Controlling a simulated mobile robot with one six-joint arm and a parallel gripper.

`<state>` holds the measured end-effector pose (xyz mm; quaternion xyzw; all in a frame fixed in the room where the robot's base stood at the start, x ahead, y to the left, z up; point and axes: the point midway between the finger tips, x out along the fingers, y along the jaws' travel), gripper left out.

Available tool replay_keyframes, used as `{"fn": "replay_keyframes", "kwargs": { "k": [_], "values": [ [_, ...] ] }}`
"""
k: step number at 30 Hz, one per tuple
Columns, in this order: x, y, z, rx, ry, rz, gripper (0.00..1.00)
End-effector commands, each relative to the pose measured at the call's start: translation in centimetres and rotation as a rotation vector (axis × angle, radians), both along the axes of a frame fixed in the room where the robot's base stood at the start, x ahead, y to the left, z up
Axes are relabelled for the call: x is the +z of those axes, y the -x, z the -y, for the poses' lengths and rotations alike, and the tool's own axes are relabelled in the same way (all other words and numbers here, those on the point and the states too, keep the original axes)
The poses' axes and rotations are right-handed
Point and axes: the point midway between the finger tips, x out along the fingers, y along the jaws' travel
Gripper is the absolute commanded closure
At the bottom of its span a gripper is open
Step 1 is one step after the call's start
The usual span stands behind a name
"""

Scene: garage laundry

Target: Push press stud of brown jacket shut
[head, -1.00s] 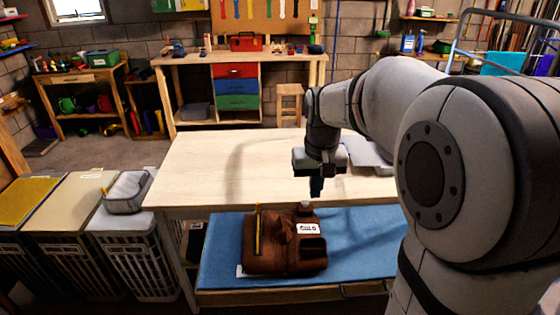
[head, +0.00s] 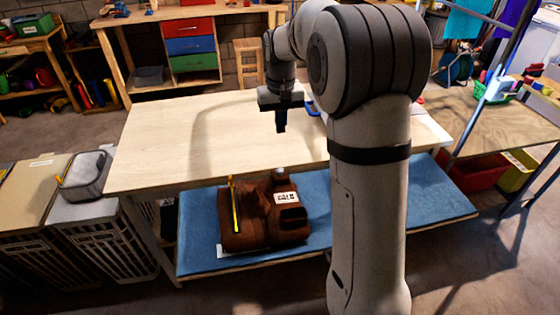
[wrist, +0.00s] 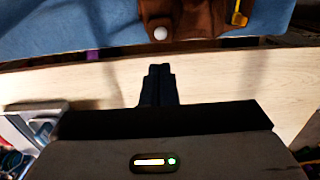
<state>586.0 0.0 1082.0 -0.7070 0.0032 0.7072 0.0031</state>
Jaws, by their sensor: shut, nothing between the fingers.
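The brown jacket (head: 262,222) lies on a blue mat (head: 340,210) on the lower shelf in front of the wooden tabletop. It bears a white label (head: 286,197) and a yellow strip (head: 236,212). A pale round stud (head: 279,173) shows at its far edge; in the wrist view this stud (wrist: 160,33) is at the jacket's edge (wrist: 200,18). My gripper (head: 281,129) is shut and empty, pointing down above the wooden tabletop, apart from the jacket and beyond it. Its fingers (wrist: 157,85) are together in the wrist view. Whether the stud is pressed cannot be told.
The wooden tabletop (head: 170,150) is mostly bare and its front edge lies between my gripper and the jacket. Hampers with a grey basket (head: 88,178) stand at the left. A red crate (head: 485,172) stands at the right.

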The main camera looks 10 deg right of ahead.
Motion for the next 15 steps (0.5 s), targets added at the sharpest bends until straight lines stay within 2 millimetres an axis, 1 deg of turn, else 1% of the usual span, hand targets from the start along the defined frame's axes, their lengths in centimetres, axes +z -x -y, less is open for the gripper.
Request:
{"fn": "replay_keyframes", "kwargs": {
  "k": [5,15],
  "values": [
    [-2.3,0.1,-0.2,0.004,0.000,-0.005,1.00],
    [-9.5,0.2,-0.2,0.004,0.000,-0.006,1.00]
  ]
}}
